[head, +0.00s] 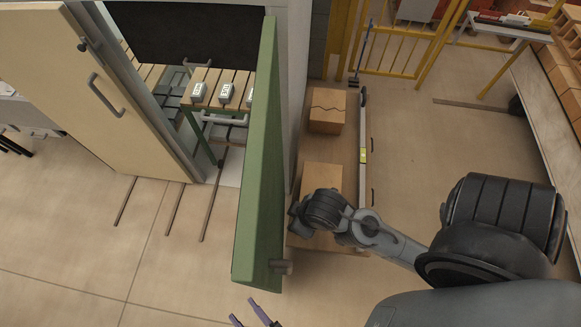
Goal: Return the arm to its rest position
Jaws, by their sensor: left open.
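My left gripper (249,316) shows only as two purple fingers at the bottom edge of the head view. They are spread apart, with nothing visible between them, over bare floor. The rest of the left arm is out of the picture. My right arm reaches in from the lower right, and its grey and black wrist part ends close to the green door panel (257,165). I cannot tell whether it touches the panel. The right gripper itself does not show.
The green panel stands edge-on mid-view, with a brown knob (282,267) low on it. A beige door (55,70) stands open at left. Floor at lower left is clear.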

